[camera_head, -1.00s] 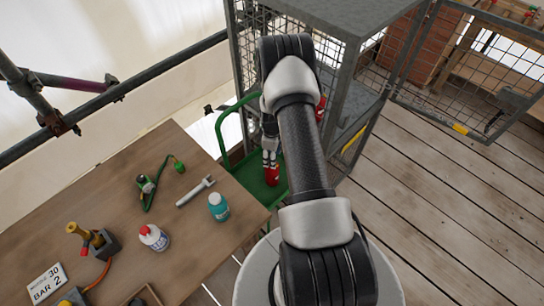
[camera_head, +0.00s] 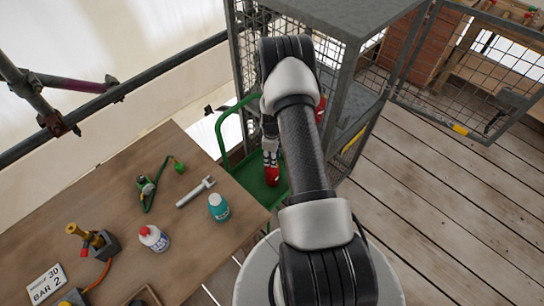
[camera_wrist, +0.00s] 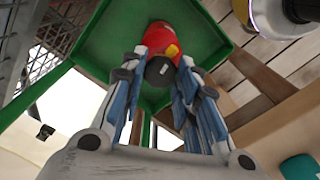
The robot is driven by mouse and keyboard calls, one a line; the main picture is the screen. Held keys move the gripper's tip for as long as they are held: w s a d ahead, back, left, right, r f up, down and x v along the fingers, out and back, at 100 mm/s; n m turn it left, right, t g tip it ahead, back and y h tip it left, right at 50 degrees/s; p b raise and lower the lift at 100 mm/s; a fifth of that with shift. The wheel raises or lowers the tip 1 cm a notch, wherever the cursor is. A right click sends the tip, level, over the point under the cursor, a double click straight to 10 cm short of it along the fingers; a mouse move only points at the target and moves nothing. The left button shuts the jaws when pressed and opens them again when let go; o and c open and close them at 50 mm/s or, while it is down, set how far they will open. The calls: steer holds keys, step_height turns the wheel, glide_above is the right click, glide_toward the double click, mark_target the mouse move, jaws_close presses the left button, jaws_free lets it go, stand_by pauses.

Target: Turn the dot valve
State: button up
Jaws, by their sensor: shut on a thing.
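My gripper (camera_wrist: 163,62) is shut on a red rounded thing (camera_wrist: 167,34) with a dark round end (camera_wrist: 159,71) and a small yellow patch. Its two blue-sided fingers lie on either side of the dark end. In the head view my gripper (camera_head: 270,148) points down at the red thing (camera_head: 272,176), over the green trolley (camera_head: 250,182). I cannot tell which part is the dot valve; no dot mark is clear. The fingers hide part of the red thing.
A mesh cage (camera_head: 345,60) with an open door stands behind the trolley. Another red thing (camera_head: 320,108) shows partly behind my arm. The wooden table (camera_head: 120,220) at left holds a wrench-like tool (camera_head: 195,192), bottles (camera_head: 218,207) and a brass fitting. The plank floor at right is clear.

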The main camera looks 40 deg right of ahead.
steer(key=m+b, duration=0.2)
steer(key=m, duration=0.2)
steer(key=shift+f+m+b, duration=0.1)
steer(key=shift+m+b, duration=0.2)
steer(key=shift+m, duration=0.1)
steer(key=m+b, duration=0.1)
steer(key=m, duration=0.4)
steer(key=shift+b, duration=0.4)
steer(key=m+b, duration=0.1)
steer(key=m, duration=0.4)
steer(key=shift+m, duration=0.4)
steer(key=shift+m+b, duration=0.55)
steer(key=shift+m, duration=1.55)
steer(key=o, duration=1.1)
steer(key=shift+c, duration=0.2)
